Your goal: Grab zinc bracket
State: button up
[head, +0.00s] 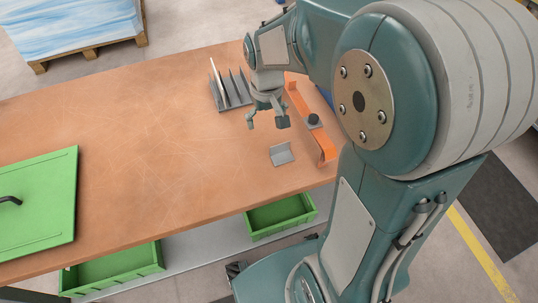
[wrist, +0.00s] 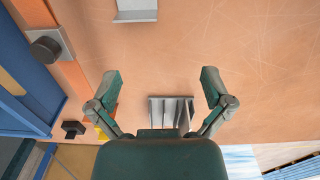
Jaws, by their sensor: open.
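The zinc bracket (head: 281,154) is a small grey bent metal piece on the orange-brown table top, near the front right. In the wrist view, the bracket (wrist: 136,14) shows at the top edge, partly cut off by the frame. My gripper (head: 267,121) is above the table, farther back than the bracket and apart from it. In the wrist view, the gripper's fingers (wrist: 160,77) are spread wide with nothing between the tips.
A grey slotted rack (head: 236,104) with upright plates stands behind my gripper. An orange bar (head: 325,145) with a dark knob (head: 313,120) lies right of the bracket. A green panel (head: 40,205) is at left; green bins (head: 280,213) sit below. The table's middle is clear.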

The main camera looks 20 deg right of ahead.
jog(key=d, duration=0.2)
jog(key=s+d, duration=0.1)
jog(key=shift+d+f, duration=0.1)
jog(key=shift+f, duration=0.25)
send_over(279, 152)
notch_tip(279, 152, down, 5)
jog(key=shift+d+r, duration=0.1)
jog(key=f, duration=0.6)
jog(key=shift+w, duration=0.2)
jog(key=c, duration=0.9)
